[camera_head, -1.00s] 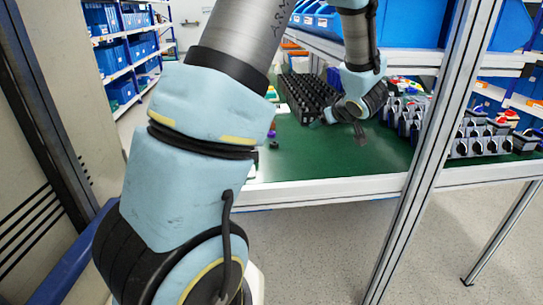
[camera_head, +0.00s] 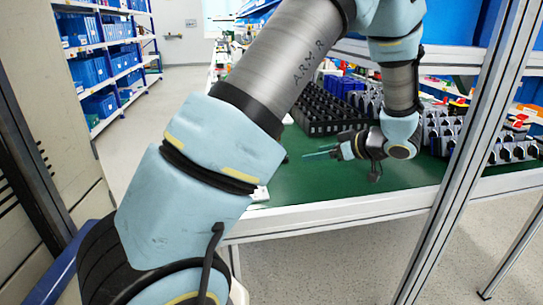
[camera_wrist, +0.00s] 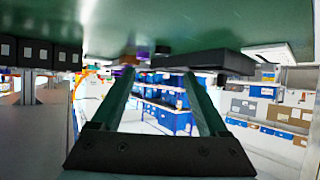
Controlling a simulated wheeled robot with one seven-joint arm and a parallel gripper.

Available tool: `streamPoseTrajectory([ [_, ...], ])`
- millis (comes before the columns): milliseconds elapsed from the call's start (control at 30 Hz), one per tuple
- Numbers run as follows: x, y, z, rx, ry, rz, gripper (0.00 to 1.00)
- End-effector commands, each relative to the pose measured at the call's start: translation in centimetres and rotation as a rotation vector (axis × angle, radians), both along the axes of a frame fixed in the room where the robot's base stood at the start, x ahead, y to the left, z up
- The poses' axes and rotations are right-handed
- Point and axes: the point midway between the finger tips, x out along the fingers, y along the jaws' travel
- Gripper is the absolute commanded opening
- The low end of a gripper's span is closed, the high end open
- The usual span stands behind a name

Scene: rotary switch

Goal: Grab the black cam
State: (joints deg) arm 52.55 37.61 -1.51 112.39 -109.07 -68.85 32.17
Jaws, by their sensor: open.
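My gripper (camera_head: 318,153) is open and empty, held low over the green table and pointing left in the head view. In the wrist view its two long greenish fingers (camera_wrist: 160,76) stand apart with nothing between them. A small dark piece (camera_head: 285,159), possibly the black cam, shows at the edge of my arm, left of the fingertips. In the wrist view a small dark piece (camera_wrist: 162,50) shows beyond the fingertips, beside a purple one (camera_wrist: 142,52). I cannot tell which piece is the cam. My arm hides part of the table's left side.
The green table (camera_head: 340,185) is clear in front of my gripper. A black compartment tray (camera_head: 325,110) stands behind it. Several switch parts (camera_head: 510,152) stand in rows at the right. A metal post (camera_head: 465,150) rises at the front. Blue bins (camera_head: 440,22) sit above.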

Motion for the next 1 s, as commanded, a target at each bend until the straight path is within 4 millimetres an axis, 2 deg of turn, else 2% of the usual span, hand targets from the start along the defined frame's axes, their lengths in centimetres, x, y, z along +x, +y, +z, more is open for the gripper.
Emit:
streamPoseTrajectory([
  [167,0.6,0.6,-0.5,0.001,0.001,0.002,0.77],
  [433,3.2,3.0,-2.4,0.001,0.001,0.003,0.77],
  [633,4.0,3.8,-2.9,0.001,0.001,0.0,0.77],
  [833,5.6,5.9,-4.0,0.001,0.001,0.004,0.77],
  [1000,6.7,6.8,-4.9,0.0,0.001,0.001,0.77],
])
